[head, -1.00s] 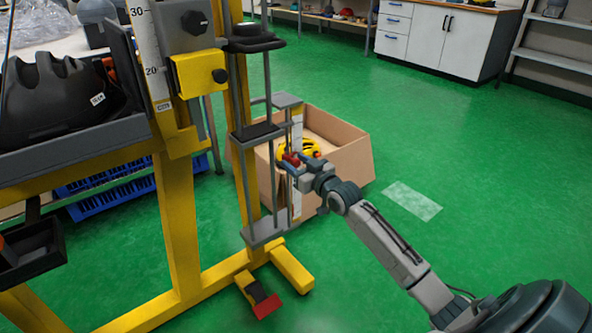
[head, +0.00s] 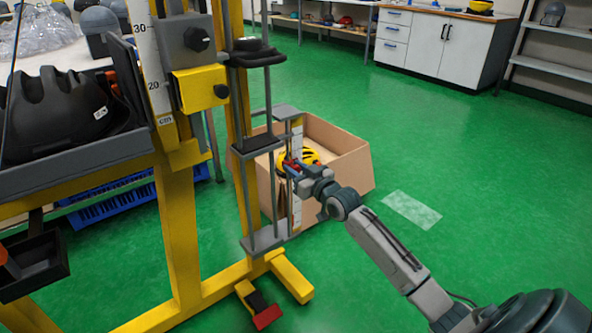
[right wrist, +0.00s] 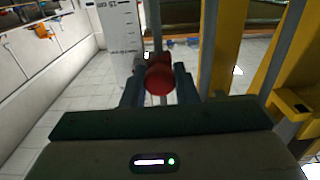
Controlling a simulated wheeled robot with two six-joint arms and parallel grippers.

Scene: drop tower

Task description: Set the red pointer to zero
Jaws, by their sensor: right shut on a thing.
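The red pointer (head: 289,164) is at the small white scale (head: 297,205) on the tower's front rails. In the right wrist view its round red knob (right wrist: 159,80) sits between the two fingers. My right gripper (head: 293,171) is shut on the pointer, about midway along the scale. My left gripper is out of view.
The yellow tower frame (head: 180,215) stands left of my right gripper, with grey rails and plates close by. A cardboard box (head: 345,170) holding a yellow helmet (head: 311,157) is behind the gripper. A red-tipped pedal (head: 266,317) is below.

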